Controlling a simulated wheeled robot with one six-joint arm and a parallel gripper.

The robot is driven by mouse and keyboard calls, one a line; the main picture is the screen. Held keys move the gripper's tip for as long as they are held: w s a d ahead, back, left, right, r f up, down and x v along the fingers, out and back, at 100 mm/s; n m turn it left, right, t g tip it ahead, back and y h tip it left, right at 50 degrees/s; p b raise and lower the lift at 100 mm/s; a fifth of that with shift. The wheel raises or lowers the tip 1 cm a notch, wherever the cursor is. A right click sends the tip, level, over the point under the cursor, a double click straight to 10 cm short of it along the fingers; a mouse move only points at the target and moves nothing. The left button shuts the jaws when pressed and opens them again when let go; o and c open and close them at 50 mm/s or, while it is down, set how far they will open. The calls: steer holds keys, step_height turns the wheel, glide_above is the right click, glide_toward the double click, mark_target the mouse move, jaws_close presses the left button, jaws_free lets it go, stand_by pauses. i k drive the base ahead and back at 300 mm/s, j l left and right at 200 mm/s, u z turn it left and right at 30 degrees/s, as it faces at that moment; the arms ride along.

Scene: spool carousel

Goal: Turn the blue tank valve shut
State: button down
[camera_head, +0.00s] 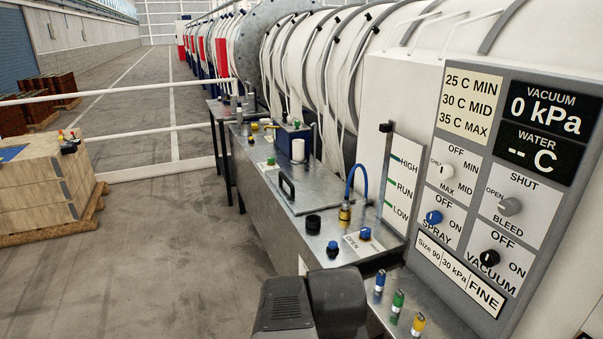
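A small blue knob (365,233) sits on a white plate marked OPEN on the grey metal tank top, right of centre; the rest of its lettering is too small to read. A second knob with a blue top and black base (333,248) stands just left of it. I cannot tell for certain which of the two is the tank valve. Dark parts of my arm (310,305) rise at the bottom centre, nearer the camera than both knobs and apart from them in the picture. My gripper's fingers cannot be made out, and no held thing shows.
A blue hose on a yellow fitting (345,213) and a black knob (313,223) stand close by. A control panel (489,137) with a blue SPRAY knob (433,217) is at right. Blue, green and yellow bottles (397,301) stand at front right.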

mark_target(366, 232)
steer(key=i+l+u, duration=0.55)
steer(key=i+l, duration=0.2)
steer(key=l, duration=0.1)
